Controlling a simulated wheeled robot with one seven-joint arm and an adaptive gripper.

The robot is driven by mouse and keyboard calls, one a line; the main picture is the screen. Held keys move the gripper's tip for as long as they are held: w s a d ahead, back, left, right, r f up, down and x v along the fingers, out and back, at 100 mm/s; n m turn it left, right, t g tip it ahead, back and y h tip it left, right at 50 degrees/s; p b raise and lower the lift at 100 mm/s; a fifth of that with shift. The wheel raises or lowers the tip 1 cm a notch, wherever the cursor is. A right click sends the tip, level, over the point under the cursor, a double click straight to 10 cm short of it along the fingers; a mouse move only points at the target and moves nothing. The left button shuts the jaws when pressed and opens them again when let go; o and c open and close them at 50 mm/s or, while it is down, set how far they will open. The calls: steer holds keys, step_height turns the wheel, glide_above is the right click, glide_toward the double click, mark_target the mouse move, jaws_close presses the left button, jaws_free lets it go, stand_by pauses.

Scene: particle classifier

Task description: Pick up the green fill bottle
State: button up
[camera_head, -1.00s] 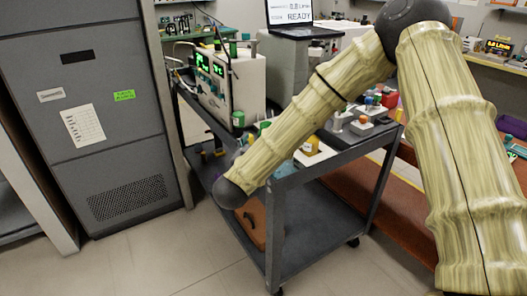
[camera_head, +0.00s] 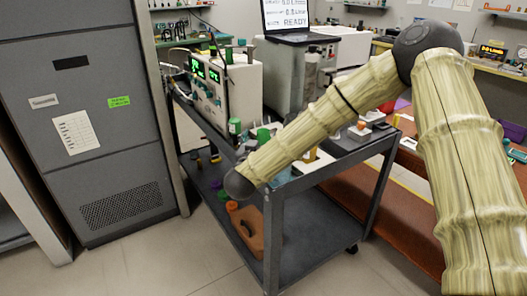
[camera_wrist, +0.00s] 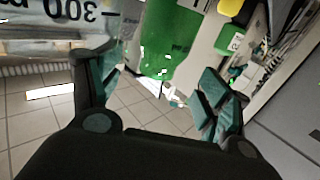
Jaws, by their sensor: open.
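A large green object that looks like the green fill bottle (camera_wrist: 172,42) stands ahead of my gripper (camera_wrist: 160,98) in the wrist view, between the lines of its two fingers. The fingers have teal pads and are wide apart, with nothing held; I cannot tell the exact gap to the bottle. In the head view a green bottle (camera_head: 263,136) shows on the cart top, partly behind my arm. My gripper is not clearly visible there, beyond the dark wrist joint.
A clear vessel with a "300" mark (camera_wrist: 60,22) is close by my left finger. On the cart (camera_head: 335,165) are an instrument with green displays (camera_head: 225,85) and several small items. An orange container (camera_head: 248,228) sits on the lower shelf. A grey cabinet (camera_head: 90,130) stands left.

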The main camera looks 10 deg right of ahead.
steer(key=shift+x, duration=2.25)
steer(key=shift+s+d, duration=0.1)
steer(key=c, duration=1.5)
jaws_close()
